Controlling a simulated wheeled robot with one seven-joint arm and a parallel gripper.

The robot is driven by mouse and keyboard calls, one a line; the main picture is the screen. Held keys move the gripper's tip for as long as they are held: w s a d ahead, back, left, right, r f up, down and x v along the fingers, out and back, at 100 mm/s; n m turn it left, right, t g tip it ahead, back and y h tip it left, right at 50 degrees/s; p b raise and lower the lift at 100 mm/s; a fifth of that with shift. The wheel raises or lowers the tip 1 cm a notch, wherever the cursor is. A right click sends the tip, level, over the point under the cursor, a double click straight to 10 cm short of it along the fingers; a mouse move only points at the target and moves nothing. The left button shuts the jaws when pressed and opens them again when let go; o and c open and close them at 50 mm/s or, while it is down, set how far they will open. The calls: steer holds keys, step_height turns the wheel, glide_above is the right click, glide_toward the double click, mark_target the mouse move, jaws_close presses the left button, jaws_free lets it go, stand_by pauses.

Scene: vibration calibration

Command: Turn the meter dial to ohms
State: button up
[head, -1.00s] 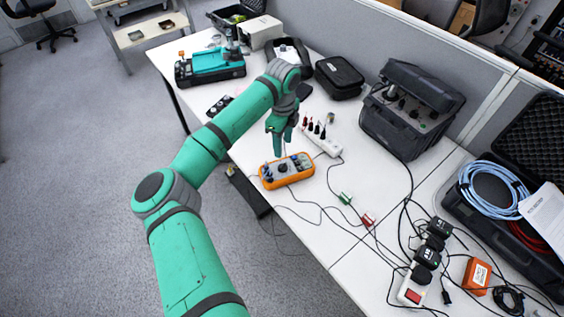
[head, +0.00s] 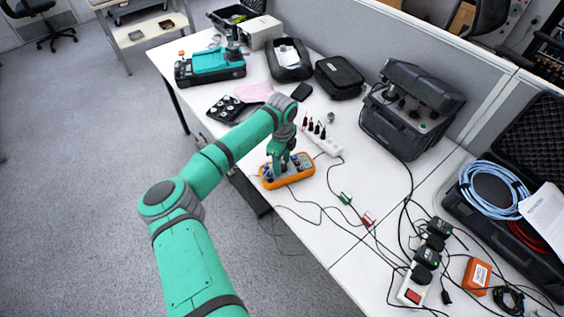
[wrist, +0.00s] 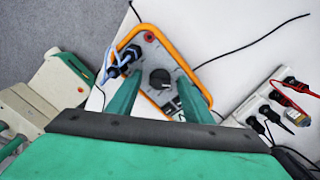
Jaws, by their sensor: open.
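The meter (head: 298,176) is an orange-rimmed box with a grey face, lying on the white table near its front edge. Its dark round dial (wrist: 160,78) shows in the wrist view, near the middle of the face; I cannot read its setting. Blue and black plugs (wrist: 115,66) stand in the meter's left side in that view. My gripper (wrist: 156,84) is open above the meter, with one green finger on each side of the dial. I cannot tell whether the fingers touch it. In the head view my gripper (head: 279,164) hides part of the meter's face.
A white power strip (head: 323,145) with several plugs lies just behind the meter. Thin cables (head: 318,208) run across the table to its right. A black case with knobs (head: 405,115) stands farther right.

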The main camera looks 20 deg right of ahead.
steer(key=c, duration=1.1)
steer(key=shift+o, duration=0.2)
steer(key=m, duration=0.3)
steer(key=shift+d, duration=0.1)
steer(key=m, duration=0.4)
steer(key=shift+m, duration=0.5)
steer(key=o, duration=1.1)
steer(key=shift+c, duration=0.2)
